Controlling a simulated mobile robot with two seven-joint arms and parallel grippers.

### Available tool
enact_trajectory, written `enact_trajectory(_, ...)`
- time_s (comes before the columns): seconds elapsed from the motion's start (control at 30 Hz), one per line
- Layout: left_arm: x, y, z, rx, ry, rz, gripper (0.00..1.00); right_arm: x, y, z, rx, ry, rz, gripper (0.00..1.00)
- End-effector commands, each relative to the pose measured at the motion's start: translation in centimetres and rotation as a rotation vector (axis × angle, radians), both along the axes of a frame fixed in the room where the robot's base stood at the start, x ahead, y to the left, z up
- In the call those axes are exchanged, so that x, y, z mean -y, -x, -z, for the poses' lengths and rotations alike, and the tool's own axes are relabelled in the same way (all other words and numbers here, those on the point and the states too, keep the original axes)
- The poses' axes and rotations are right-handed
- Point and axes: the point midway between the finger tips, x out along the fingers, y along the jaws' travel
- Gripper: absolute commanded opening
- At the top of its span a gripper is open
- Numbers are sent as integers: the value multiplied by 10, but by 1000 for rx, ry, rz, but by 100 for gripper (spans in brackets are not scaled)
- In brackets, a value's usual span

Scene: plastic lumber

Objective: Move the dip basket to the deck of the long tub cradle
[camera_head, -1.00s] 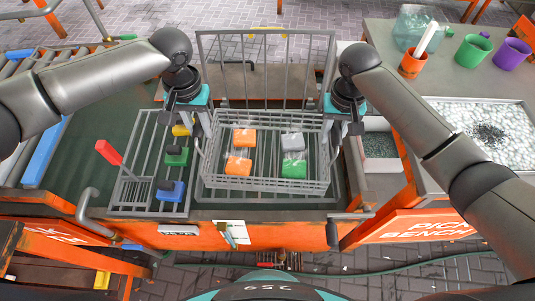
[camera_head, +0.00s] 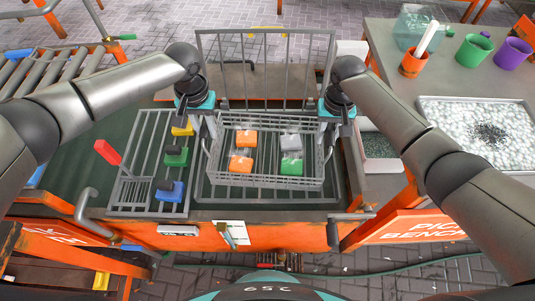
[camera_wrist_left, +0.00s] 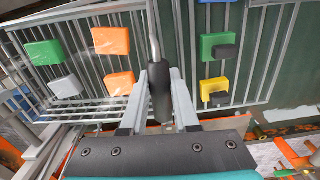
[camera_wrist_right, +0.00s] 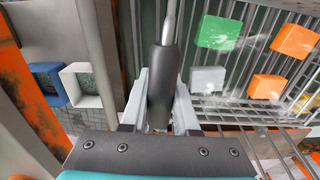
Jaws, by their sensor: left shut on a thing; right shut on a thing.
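The dip basket (camera_head: 263,183) is a grey wire basket with two orange blocks, a grey block and a green block inside. My left gripper (camera_head: 200,122) is shut on its left handle, whose dark grip (camera_wrist_left: 160,92) shows between the fingers in the left wrist view. My right gripper (camera_head: 339,122) is shut on the right handle, whose dark grip (camera_wrist_right: 162,88) shows in the right wrist view. The basket looks level over a grey wire rack (camera_head: 268,200). I cannot tell if it touches the rack. Which structure is the long tub cradle is unclear.
A tall wire grille (camera_head: 265,70) rises behind the basket. The right bench holds a pebble tray (camera_head: 480,145), an orange cup (camera_head: 412,63) and other cups.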

Motion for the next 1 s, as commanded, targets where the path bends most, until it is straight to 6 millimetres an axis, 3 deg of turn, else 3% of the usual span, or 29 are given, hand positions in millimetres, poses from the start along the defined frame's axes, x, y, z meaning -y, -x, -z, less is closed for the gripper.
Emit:
enact_trajectory(0.67,-2,-4,3,3,-4,-3,0,2,-4,3,5,4,2,0)
enact_trajectory(1.0,-2,-3,15,2,-5,-4,0,2,-3,14,3,4,3,0)
